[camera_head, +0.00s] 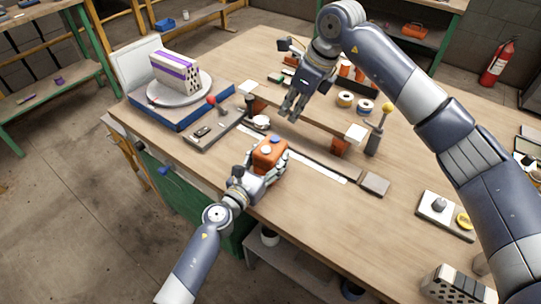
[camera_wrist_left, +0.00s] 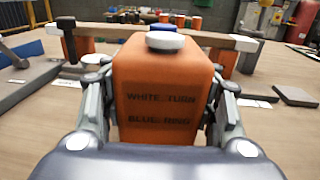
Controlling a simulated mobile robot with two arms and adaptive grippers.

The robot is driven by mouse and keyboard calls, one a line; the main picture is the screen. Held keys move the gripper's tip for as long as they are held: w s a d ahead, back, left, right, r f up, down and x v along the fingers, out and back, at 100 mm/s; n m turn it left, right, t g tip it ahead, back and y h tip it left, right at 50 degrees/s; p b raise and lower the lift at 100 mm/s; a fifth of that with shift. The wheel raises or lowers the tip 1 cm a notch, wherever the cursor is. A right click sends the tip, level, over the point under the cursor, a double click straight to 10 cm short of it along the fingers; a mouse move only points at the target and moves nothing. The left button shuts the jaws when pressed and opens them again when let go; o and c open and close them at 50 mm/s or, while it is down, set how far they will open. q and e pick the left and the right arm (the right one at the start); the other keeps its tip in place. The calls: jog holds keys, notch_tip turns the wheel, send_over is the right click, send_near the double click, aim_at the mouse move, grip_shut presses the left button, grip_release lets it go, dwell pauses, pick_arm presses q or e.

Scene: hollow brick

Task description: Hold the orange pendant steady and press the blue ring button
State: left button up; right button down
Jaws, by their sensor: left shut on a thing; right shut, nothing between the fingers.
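The orange pendant (camera_head: 264,160) is a block held at the table's near edge. My left gripper (camera_head: 273,165) is shut on its two sides. In the left wrist view the pendant (camera_wrist_left: 168,80) stands upright between the fingers, with dark lettering that reads "WHITE: TURN" and "BLUE: RING". On its top are a white button (camera_head: 266,150) and, farther from the left wrist, the blue ring button (camera_head: 275,140). The blue button (camera_wrist_left: 162,27) shows behind the white one (camera_wrist_left: 165,41). My right gripper (camera_head: 290,107) is shut and empty, above the table beyond the pendant, apart from the buttons.
A low wooden beam (camera_head: 300,118) on orange supports crosses the table behind the pendant. A turntable (camera_head: 180,90) with a hollow brick (camera_head: 177,72) stands at the left. A grey tray (camera_head: 212,130), tape rolls (camera_head: 346,98) and a dark block (camera_head: 375,184) lie around.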

aim_at(277, 137)
dwell(0.5)
jog(key=w+a+r+m+t+y, duration=0.1)
jog(key=w+a+m+t+y, duration=0.25)
jog(key=m, duration=0.55)
jog(key=shift+g+y, duration=0.35)
jog(key=shift+y, duration=0.1)
jog(key=shift+s+d+f, duration=0.1)
jog(key=shift+s+f, duration=0.05)
jog(key=shift+f, duration=1.2)
jog(key=shift+s+d+f, duration=0.1)
jog(key=shift+f, duration=1.3)
jog(key=shift+s+d+f, duration=0.1)
jog(key=shift+s+f, duration=0.05)
jog(key=shift+f, duration=1.2)
jog(key=shift+f, duration=0.15)
